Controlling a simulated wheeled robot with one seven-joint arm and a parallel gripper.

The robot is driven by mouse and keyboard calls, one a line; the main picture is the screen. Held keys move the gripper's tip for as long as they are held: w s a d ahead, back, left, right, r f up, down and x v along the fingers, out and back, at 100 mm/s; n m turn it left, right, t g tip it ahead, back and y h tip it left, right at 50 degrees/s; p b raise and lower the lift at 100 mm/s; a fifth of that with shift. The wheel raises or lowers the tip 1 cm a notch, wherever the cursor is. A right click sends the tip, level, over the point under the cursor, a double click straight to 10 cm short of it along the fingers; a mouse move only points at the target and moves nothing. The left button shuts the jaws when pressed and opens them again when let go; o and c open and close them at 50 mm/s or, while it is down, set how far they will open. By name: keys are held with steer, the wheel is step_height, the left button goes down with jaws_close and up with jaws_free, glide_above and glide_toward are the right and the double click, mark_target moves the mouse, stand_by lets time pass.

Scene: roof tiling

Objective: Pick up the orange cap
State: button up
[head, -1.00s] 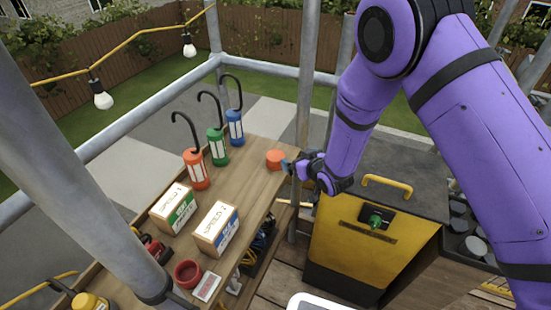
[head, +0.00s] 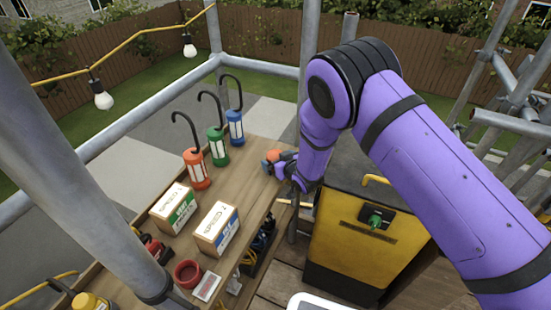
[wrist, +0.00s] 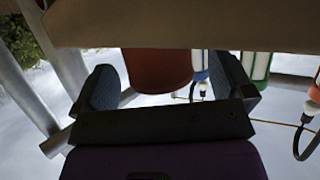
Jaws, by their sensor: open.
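The orange cap (head: 271,155) is at the right end of the wooden bench top, partly hidden by my gripper (head: 274,162) in the head view. In the wrist view the cap (wrist: 157,68) shows as a red-orange round body between the two dark padded fingers of my gripper (wrist: 165,82). The fingers are open.
On the wooden bench (head: 245,185), orange (head: 196,170), green (head: 218,147) and blue (head: 236,128) hooked lanterns stand left of the cap. Two boxes (head: 174,208) (head: 216,229) and a red ring-shaped cup (head: 187,273) are nearer. A yellow-black cabinet (head: 345,240) stands at right.

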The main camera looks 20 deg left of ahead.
steer(key=shift+x, duration=0.9)
steer(key=shift+w, duration=0.1)
steer(key=c, duration=1)
steer(key=shift+r, duration=0.1)
